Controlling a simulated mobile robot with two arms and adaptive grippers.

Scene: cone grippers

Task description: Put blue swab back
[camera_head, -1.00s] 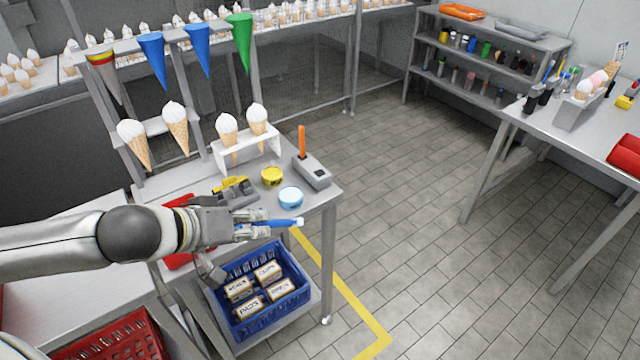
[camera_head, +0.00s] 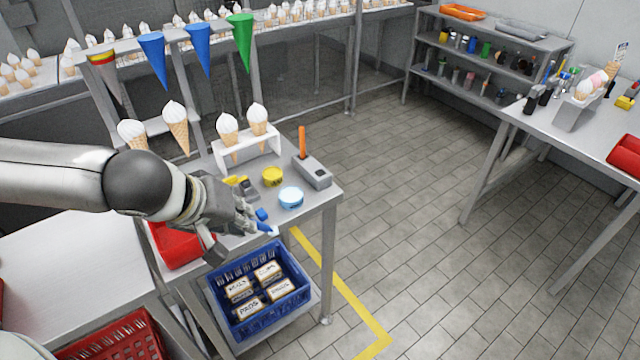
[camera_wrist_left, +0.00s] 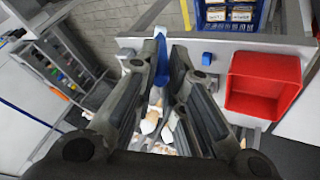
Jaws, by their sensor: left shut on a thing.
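My left gripper (camera_head: 258,222) is above the front edge of the near table and is shut on the blue swab (camera_head: 267,227). The swab's white tip points down and to the right, past the fingertips. In the left wrist view the swab (camera_wrist_left: 162,62) shows between the two fingers (camera_wrist_left: 168,75), its white tip toward the top. Part of its shaft is hidden by the fingers. A small blue block (camera_wrist_left: 207,58) sits apart from it by the table edge. My right gripper is not in view.
A pale blue tub (camera_head: 291,197), a yellow tub (camera_head: 272,176) and a grey holder with an orange handle (camera_head: 312,170) stand close to the right. A red tray (camera_head: 178,250) lies left of the gripper. A blue crate (camera_head: 262,322) sits below.

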